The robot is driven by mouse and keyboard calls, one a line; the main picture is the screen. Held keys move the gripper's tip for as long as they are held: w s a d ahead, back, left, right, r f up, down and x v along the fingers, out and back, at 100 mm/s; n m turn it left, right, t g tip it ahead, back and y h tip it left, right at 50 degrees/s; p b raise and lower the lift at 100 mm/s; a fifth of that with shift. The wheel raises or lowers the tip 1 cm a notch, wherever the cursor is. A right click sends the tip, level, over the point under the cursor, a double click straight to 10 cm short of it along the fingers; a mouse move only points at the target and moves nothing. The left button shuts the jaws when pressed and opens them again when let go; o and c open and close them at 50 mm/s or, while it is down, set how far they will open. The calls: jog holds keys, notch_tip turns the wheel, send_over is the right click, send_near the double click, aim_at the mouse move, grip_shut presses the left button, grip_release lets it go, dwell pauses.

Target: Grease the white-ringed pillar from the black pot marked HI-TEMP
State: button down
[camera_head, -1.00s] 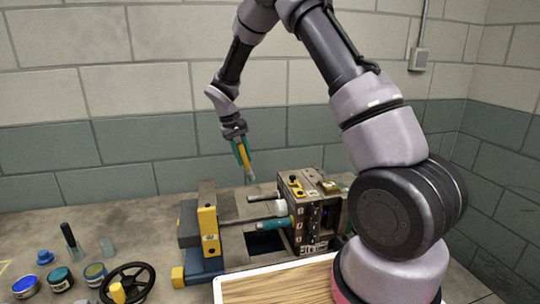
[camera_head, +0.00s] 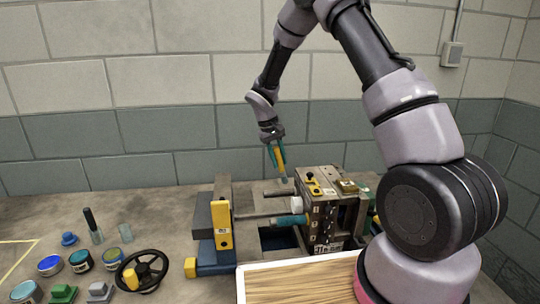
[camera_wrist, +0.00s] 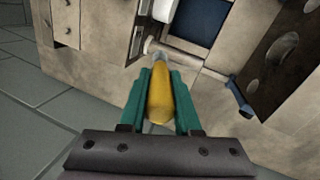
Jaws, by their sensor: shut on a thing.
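My gripper (camera_head: 277,156) is shut on a brush with a yellow handle (camera_wrist: 160,98), held tip down between the teal fingers. Its pale tip (camera_head: 284,180) is just above the pillars in the head view. The mould has a yellow-marked plate (camera_head: 222,225) on the left and a block (camera_head: 322,210) on the right. A pillar with a white part (camera_head: 296,204) sticks out of the block; another has a teal sleeve (camera_head: 292,219). In the wrist view the tip overlaps a pale pillar (camera_wrist: 149,46); contact cannot be told. Several pots stand at left; no HI-TEMP marking is readable.
A blue pot (camera_head: 50,265), a teal-labelled pot (camera_head: 80,260) and an olive pot (camera_head: 111,259) stand near a black handwheel (camera_head: 163,265). A black upright cylinder (camera_head: 88,217) is behind. A white-rimmed tray (camera_head: 240,285) is in front.

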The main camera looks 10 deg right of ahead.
jog(key=shift+d+f, duration=0.65)
jog(key=shift+d, duration=0.3)
jog(key=a+r, duration=0.3)
jog(key=a, duration=0.5)
jog(key=shift+a+r, duration=0.2)
jog(key=shift+a, duration=0.05)
jog(key=shift+d, duration=0.1)
